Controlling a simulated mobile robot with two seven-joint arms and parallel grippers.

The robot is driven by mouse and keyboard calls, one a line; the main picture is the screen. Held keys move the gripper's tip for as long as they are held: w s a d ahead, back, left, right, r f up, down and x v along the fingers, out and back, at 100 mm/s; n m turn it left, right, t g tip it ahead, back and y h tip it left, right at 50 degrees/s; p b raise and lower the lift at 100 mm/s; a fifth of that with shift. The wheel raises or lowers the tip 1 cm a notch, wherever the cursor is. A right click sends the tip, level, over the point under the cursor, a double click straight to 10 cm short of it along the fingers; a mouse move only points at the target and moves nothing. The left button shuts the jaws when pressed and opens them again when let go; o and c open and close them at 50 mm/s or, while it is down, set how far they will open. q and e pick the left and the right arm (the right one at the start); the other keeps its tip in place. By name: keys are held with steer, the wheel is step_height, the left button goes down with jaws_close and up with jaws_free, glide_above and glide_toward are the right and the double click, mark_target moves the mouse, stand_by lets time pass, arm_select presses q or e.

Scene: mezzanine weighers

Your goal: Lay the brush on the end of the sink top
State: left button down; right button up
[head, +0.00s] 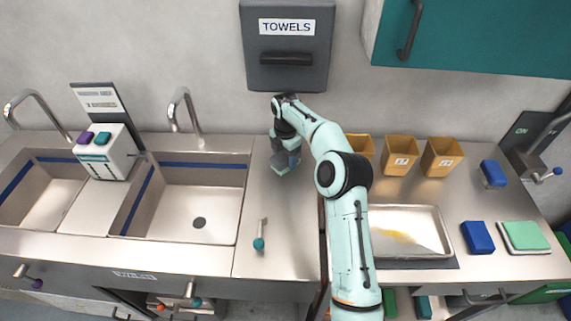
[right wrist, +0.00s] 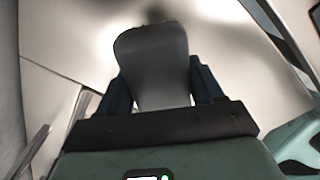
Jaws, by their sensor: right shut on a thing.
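My right gripper (head: 286,160) is over the back part of the sink top's right end (head: 283,205), to the right of the sink basins. In the right wrist view, the gripper (right wrist: 155,85) is shut on a smooth grey rounded piece, which I take to be part of the brush (right wrist: 152,60). The rest of the brush is hidden, and in the head view the hand covers it. I cannot tell whether it touches the steel top. My left gripper is not in view.
A small lever with a teal knob (head: 259,243) stands at the front of that end. A soap dispenser box (head: 105,160) is between the basins. On the right are yellow bins (head: 400,160), a tray (head: 430,218) and blue sponges (head: 478,238). A towel dispenser (head: 287,75) hangs above.

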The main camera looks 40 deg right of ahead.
step_height(320, 180, down, 4)
steer(key=shift+r, duration=0.25)
steer(key=o, duration=0.9)
steer(key=shift+o, duration=0.2)
steer(key=shift+r, duration=0.1)
step_height(320, 180, up, 12)
steer(key=shift+f, duration=0.1)
steer(key=shift+s, duration=0.1)
